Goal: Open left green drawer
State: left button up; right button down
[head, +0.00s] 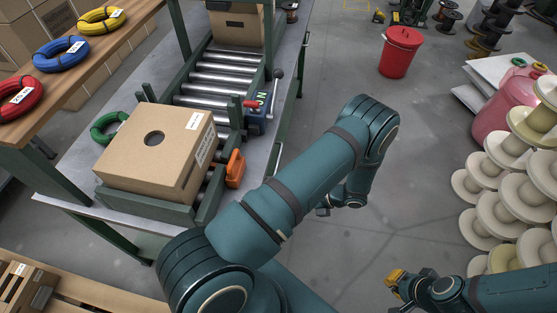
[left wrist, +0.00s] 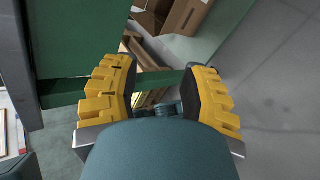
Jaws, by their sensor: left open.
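No green drawer can be made out for certain in either view. In the left wrist view, a flat dark green panel (left wrist: 75,50) fills the upper left, and a green bar (left wrist: 155,78) runs right from it behind my fingers. I cannot tell whether the panel is a drawer front. My left gripper (left wrist: 160,72) is open, its two yellow toothed fingers apart with nothing held. In the head view my left arm crosses the middle and mostly hides its gripper. My right gripper (head: 398,285) is at the lower right over the floor, seen edge-on; its opening is unclear.
A green-framed table (head: 75,195) carries a roller conveyor (head: 215,75) and a cardboard box (head: 155,170). Coloured cable coils (head: 62,53) lie on a wooden shelf. A red bin (head: 400,52) and stacked pale spools (head: 500,190) stand right. Floor between (head: 435,140) is clear.

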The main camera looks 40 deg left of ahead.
aim_at(279, 157)
pick_arm(q)
jog(key=w+a+r+m+t+y, duration=0.3)
jog(key=w+r+m+y, duration=0.3)
jog(key=w, duration=0.3)
jog(key=shift+m, duration=0.3)
jog(key=x, duration=1.4)
jog(key=shift+w+d+f, duration=0.1)
jog(key=shift+w+f, duration=0.1)
jog(key=shift+f, duration=0.2)
grip_shut()
